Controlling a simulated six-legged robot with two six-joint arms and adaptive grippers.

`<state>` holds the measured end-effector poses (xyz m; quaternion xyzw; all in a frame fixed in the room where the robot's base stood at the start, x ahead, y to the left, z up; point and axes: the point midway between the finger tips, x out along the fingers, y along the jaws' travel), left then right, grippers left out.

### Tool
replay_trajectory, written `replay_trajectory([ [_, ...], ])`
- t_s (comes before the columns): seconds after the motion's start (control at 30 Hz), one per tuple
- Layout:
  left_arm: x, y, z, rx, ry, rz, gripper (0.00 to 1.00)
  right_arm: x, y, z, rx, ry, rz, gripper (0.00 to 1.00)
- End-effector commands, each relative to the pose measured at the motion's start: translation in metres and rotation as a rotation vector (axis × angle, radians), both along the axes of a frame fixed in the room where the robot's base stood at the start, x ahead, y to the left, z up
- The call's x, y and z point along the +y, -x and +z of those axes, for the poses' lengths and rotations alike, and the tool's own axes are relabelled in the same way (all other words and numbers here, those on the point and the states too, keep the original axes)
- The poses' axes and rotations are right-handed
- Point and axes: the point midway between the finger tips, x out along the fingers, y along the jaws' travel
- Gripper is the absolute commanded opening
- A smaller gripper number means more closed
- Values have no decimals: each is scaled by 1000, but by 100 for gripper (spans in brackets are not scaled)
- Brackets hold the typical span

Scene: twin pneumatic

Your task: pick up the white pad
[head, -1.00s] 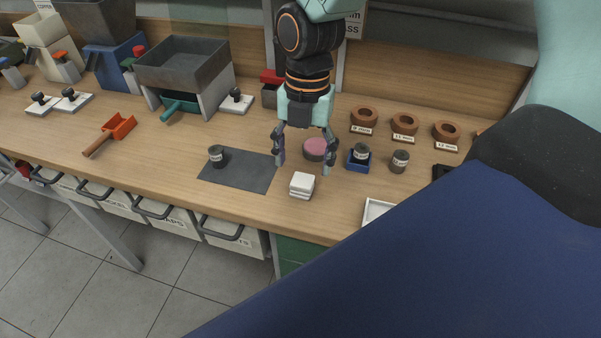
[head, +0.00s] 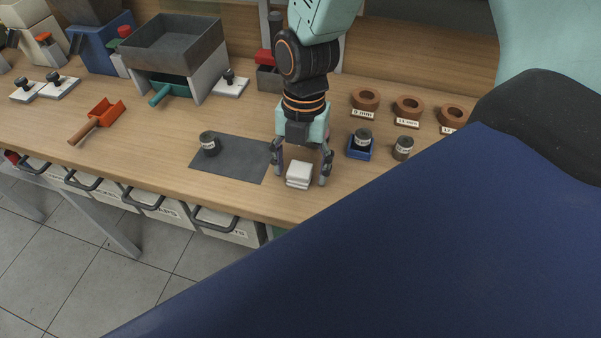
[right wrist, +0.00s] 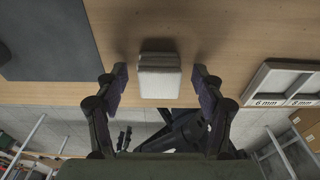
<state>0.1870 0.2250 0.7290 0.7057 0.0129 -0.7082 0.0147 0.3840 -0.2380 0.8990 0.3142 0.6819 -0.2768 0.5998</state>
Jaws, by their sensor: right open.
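The white pad (head: 299,173) is a small stack of white layers on the wooden bench, near its front edge. In the right wrist view the white pad (right wrist: 160,74) lies centred ahead, between the lines of the two fingers. My right gripper (head: 299,178) is open, with one finger on each side of the pad in the head view. In the right wrist view its fingers (right wrist: 161,82) stand apart with a gap to the pad on both sides. I cannot tell how high the fingertips are above the bench. My left gripper is not in view.
A dark mat (head: 236,160) with a small dark labelled pot (head: 209,144) lies left of the pad. A blue tray (head: 359,151) and another pot (head: 403,148) stand to the right. A compartmented tray (right wrist: 283,82) shows right in the wrist view. Brown rings (head: 408,108) sit behind.

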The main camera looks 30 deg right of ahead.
Motion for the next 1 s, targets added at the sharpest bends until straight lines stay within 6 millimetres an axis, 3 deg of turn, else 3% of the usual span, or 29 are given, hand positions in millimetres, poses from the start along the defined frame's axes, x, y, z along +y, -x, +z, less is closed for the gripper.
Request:
replay_trajectory([
  [0.33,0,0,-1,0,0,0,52,-1,-3,-6,-3,0,0,67],
  [1.0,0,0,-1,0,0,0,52,-1,-2,-6,-1,0,0,11],
])
